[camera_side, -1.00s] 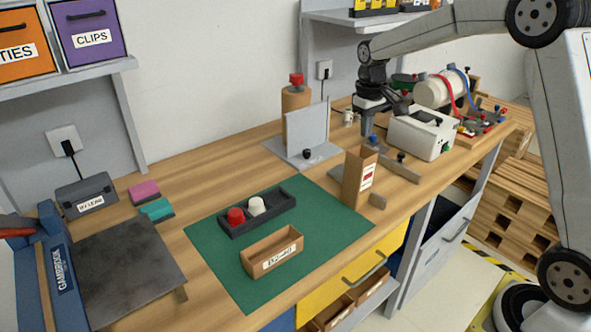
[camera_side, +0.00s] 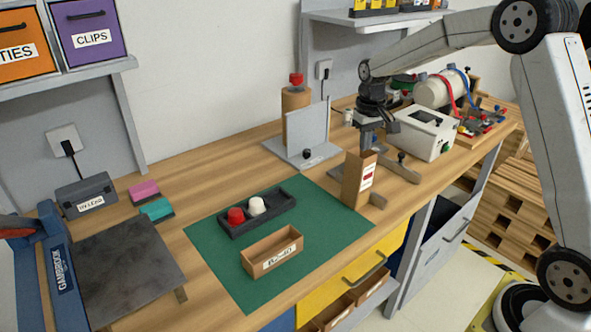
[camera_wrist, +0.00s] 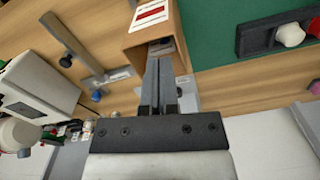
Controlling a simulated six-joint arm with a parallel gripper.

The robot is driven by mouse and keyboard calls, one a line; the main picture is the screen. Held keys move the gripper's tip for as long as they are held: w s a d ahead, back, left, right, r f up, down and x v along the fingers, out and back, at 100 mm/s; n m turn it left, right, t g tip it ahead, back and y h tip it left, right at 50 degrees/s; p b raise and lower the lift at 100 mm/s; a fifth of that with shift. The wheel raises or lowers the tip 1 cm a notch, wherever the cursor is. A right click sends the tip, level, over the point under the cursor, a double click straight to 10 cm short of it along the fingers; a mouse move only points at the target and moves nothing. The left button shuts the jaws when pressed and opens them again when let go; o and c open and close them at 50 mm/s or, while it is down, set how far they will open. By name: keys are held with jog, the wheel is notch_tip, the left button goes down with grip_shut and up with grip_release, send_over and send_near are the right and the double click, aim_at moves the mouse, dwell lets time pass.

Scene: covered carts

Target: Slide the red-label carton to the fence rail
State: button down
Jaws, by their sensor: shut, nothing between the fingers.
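The red-label carton (camera_side: 355,183) is a tall brown box standing upright near the right edge of the green mat. Its white label with a red patch also shows in the wrist view (camera_wrist: 150,14). A grey bar with a black knob, apparently the fence rail (camera_side: 403,171), lies to the right of the carton, with a gap between; the bar also shows in the wrist view (camera_wrist: 72,45). My gripper (camera_side: 368,143) is shut and empty, pointing down close behind the carton's top. In the wrist view the fingers (camera_wrist: 160,70) overlap the carton's end; I cannot tell whether they touch.
A white box (camera_side: 424,133) stands behind the bar. A grey upright plate on a base (camera_side: 307,130) stands left of my gripper. A dark tray (camera_side: 240,231) with a red and a white piece and an open brown bin (camera_side: 272,258) sit on the mat (camera_side: 325,240).

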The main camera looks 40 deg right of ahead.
jog(key=shift+f, duration=2.7)
jog(key=shift+s+a, duration=0.2)
jog(key=shift+s, duration=0.8)
jog(key=shift+r, duration=0.15)
notch_tip(320, 180, up, 10)
jog(key=s+a+f+n+t, duration=0.1)
jog(key=s+a+f, duration=0.4)
jog(key=s, duration=0.3)
jog(key=s+a+f+n+t, duration=0.1)
jog(key=s+a+f, duration=0.4)
jog(key=s+a, duration=0.3)
jog(key=shift+s+n+t, duration=0.3)
jog(key=shift+s, duration=0.45)
